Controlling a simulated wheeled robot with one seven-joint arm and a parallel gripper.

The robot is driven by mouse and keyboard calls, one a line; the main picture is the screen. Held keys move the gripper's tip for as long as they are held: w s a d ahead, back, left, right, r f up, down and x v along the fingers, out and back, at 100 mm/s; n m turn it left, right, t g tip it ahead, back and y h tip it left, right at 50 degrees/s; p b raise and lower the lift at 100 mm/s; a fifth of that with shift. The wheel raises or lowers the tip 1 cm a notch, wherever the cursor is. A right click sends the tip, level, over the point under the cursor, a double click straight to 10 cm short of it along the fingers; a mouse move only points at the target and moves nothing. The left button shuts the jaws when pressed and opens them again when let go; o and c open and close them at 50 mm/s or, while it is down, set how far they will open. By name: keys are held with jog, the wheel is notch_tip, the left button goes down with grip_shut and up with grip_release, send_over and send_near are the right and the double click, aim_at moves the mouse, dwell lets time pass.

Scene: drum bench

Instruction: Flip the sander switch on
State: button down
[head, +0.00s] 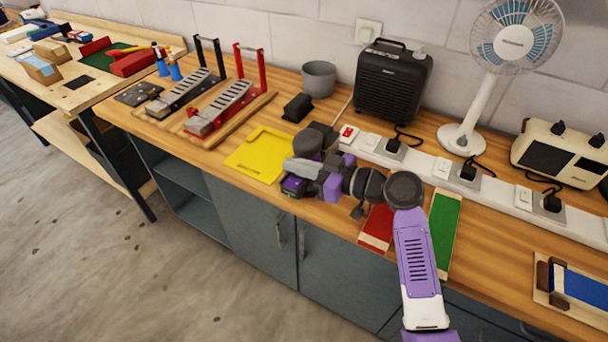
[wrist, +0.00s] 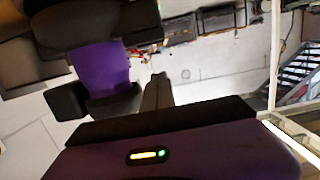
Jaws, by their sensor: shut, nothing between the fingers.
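No sander can be made out for certain in either view. A long white power strip (head: 448,178) runs along the back of the bench, with several white rocker switches and black plugs. A red rocker switch (head: 348,132) sits at its left end, just right of a dark round part beside my wrist. I cannot tell which switch serves the sander. My gripper (wrist: 157,82) shows in the wrist view as a narrow grey tapered shape, apparently shut and empty. In the head view my wrist hangs over the bench left of the strip, and the fingertips are not clear.
A black heater (head: 393,82), a white fan (head: 482,85) and a cream appliance (head: 548,152) stand at the wall. Red (head: 377,228) and green (head: 444,225) boards lie near the front edge, by my arm.

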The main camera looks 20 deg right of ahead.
jog(key=r+b+v, duration=0.1)
jog(key=v, duration=0.8)
jog(key=shift+r+b, duration=0.3)
jog(key=shift+b, duration=0.05)
jog(key=shift+d, duration=0.1)
jog(key=w+d+r+m+t+h, duration=0.1)
jog(key=w+d+m+t+h, duration=0.15)
jog(key=d+m+h, duration=0.3)
jog(key=s+d+f+m+t+h, duration=0.25)
jog(key=s+f+m+h, duration=0.2)
jog(key=s, duration=0.25)
jog(key=s+a+f+n+g, duration=0.1)
jog(key=s+a, duration=0.3)
jog(key=s, duration=0.6)
jog(key=s+a+f+n+g, duration=0.1)
jog(key=s+a, duration=0.3)
jog(key=s, duration=0.7)
jog(key=s+a+f+g, duration=0.1)
jog(key=s+a, duration=0.4)
jog(key=s, duration=0.6)
jog(key=shift+s+n+y, duration=0.2)
jog(key=shift+n+y, duration=0.1)
jog(key=shift+n, duration=0.1)
